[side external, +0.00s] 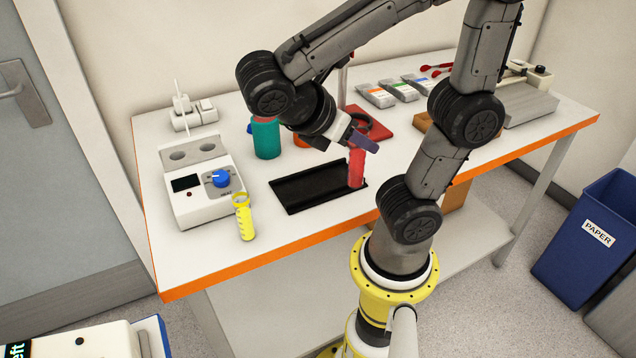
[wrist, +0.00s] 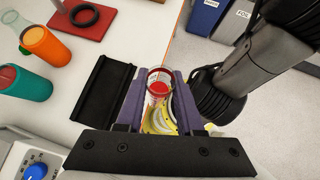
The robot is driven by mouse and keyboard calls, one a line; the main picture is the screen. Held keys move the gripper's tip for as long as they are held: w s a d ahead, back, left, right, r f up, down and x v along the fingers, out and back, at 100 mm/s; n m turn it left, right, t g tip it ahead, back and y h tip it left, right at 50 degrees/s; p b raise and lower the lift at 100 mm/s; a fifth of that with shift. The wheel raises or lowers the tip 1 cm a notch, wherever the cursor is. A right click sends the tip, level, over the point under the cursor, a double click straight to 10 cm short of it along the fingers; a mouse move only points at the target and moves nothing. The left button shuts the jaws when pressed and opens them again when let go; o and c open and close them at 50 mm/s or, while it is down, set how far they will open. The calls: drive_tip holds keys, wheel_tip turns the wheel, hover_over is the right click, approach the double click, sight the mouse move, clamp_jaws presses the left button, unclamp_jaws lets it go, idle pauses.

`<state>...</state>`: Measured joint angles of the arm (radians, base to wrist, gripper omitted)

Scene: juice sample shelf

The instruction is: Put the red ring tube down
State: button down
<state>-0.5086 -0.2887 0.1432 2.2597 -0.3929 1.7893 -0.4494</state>
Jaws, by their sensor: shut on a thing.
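The red ring tube (side external: 356,170) stands upright at the right end of the black tray (side external: 305,188) in the side view. In the wrist view the tube (wrist: 158,86) shows its red rim from above, between the two purple fingers. My gripper (side external: 358,146) is shut on the tube's upper part; its fingers (wrist: 161,76) flank the tube in the wrist view. The tray (wrist: 102,90) lies left of the tube there. I cannot tell whether the tube's bottom touches the tray or hangs just above it.
A yellow tube (side external: 243,217) stands near the front edge beside a white heater (side external: 202,195) with a blue knob. A teal container (side external: 266,138) and an orange one (wrist: 48,46) stand behind the tray. A red board (side external: 370,122) carries a black ring.

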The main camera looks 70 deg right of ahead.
drive_tip(key=w+d+f+n+t, duration=0.1)
drive_tip(key=w+d+f+n, duration=0.1)
drive_tip(key=w+d, duration=0.45)
drive_tip(key=shift+h, duration=0.3)
drive_tip(key=shift+w+d+f, duration=0.6)
drive_tip(key=shift+d+f, duration=0.1)
drive_tip(key=shift+f, duration=0.8)
drive_tip(key=shift+w+d+f, duration=0.6)
drive_tip(key=shift+d+f, duration=0.05)
drive_tip(key=shift+f, duration=0.9)
drive_tip(key=shift+w+d+f, duration=0.6)
drive_tip(key=shift+d+f, duration=0.1)
drive_tip(key=shift+f, duration=0.8)
drive_tip(key=c, duration=0.5)
unclamp_jaws()
drive_tip(key=shift+f, duration=0.1)
drive_tip(key=shift+c, duration=0.2)
